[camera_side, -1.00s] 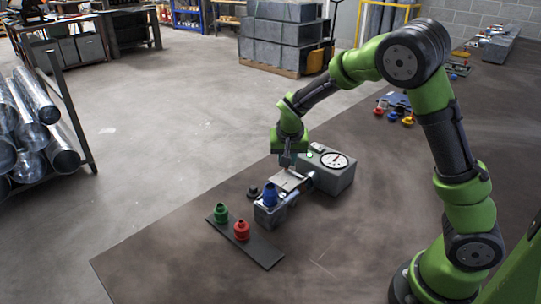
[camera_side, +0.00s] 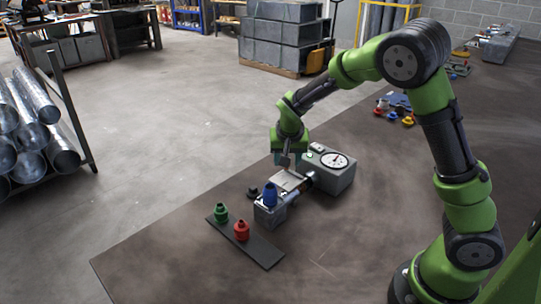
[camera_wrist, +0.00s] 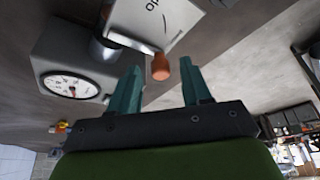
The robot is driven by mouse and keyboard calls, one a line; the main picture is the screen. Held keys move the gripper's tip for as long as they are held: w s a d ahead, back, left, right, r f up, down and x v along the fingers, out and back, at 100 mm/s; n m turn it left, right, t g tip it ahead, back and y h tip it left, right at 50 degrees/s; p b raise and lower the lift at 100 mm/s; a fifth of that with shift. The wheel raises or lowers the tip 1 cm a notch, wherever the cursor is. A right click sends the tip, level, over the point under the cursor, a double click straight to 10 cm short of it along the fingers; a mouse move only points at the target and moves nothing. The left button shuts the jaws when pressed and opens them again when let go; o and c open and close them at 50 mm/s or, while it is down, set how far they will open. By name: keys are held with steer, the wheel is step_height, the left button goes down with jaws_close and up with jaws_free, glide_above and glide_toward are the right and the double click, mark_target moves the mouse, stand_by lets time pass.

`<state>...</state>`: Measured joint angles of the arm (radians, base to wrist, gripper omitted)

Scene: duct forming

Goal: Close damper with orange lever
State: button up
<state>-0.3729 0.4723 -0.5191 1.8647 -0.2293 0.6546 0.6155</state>
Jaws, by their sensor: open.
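The orange lever (camera_wrist: 160,68) shows in the wrist view, at the edge of a pale plate (camera_wrist: 168,22) with partly cut-off lettering. My gripper (camera_wrist: 163,85) is open, with its two teal fingers on either side of the lever's orange tip and a gap to each side. In the side view my gripper (camera_side: 287,163) is low over the far side of the duct and damper plate (camera_side: 288,181). The orange lever cannot be made out there. A grey box with a round dial (camera_side: 330,168) joins the duct; it also shows in the wrist view (camera_wrist: 72,75).
A blue fitting (camera_side: 270,195) sits on a grey block at the duct's near end. Green (camera_side: 220,212) and red (camera_side: 241,230) fittings stand on a dark strip (camera_side: 262,252). A small black knob (camera_side: 253,192) is beside the duct.

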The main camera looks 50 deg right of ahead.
steer(key=v, duration=1.6)
steer(key=shift+r, duration=0.35)
steer(key=s+a+n+t+y, duration=0.2)
steer(key=s+a, duration=0.1)
steer(key=s, duration=0.6)
steer(key=s+a+n+t+y, duration=0.2)
steer(key=s+a+n+y, duration=0.1)
steer(key=s, duration=0.5)
steer(key=shift+s, duration=0.4)
